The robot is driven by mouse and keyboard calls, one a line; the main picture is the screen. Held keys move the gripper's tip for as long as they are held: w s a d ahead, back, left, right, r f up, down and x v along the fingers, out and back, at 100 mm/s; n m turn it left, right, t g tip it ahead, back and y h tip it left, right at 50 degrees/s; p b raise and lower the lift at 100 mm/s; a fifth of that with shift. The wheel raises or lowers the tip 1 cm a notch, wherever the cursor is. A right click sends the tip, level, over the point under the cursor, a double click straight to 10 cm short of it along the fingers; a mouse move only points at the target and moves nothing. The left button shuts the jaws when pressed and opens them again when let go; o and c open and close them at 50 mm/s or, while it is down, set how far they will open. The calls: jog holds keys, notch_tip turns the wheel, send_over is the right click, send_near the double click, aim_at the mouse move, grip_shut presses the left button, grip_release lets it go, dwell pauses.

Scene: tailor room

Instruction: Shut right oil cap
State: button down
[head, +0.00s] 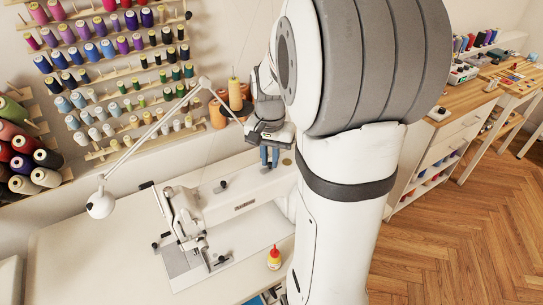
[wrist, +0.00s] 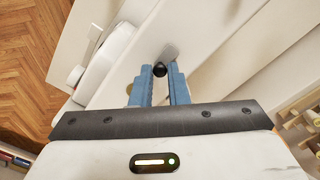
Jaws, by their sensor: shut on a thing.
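The white sewing machine (head: 235,200) stands on the table, and my gripper (head: 270,160) points down at the right part of its top. In the wrist view, a small black round piece, apparently the right oil cap (wrist: 160,69), sits between the blue fingertips of my gripper (wrist: 160,80). The fingers are shut on it. In the head view the fingers hide this cap. Another small black piece (head: 220,186) shows further left on the machine's top. How far the held cap is tilted cannot be told.
A desk lamp (head: 100,204) arches over the machine's left side. Spools on cones (head: 217,112) stand behind my gripper. A small yellow bottle with a red tip (head: 274,258) stands on the table in front. Thread racks (head: 110,60) cover the wall.

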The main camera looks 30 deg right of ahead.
aim_at(270, 163)
jog(key=shift+r, duration=0.1)
jog(key=c, duration=1.4)
grip_release()
jog(key=shift+c, duration=0.2)
notch_tip(270, 163, up, 8)
jog(key=shift+f, duration=0.15)
jog(key=s+a+f+n+t, duration=0.2)
jog(key=s+a+f+n, duration=0.1)
jog(key=s+a+n, duration=0.5)
jog(key=s+a, duration=0.3)
jog(key=s, duration=0.2)
jog(key=shift+a+f+n+t, duration=0.25)
jog(key=shift+a+n+t, duration=0.05)
jog(key=shift+n, duration=0.1)
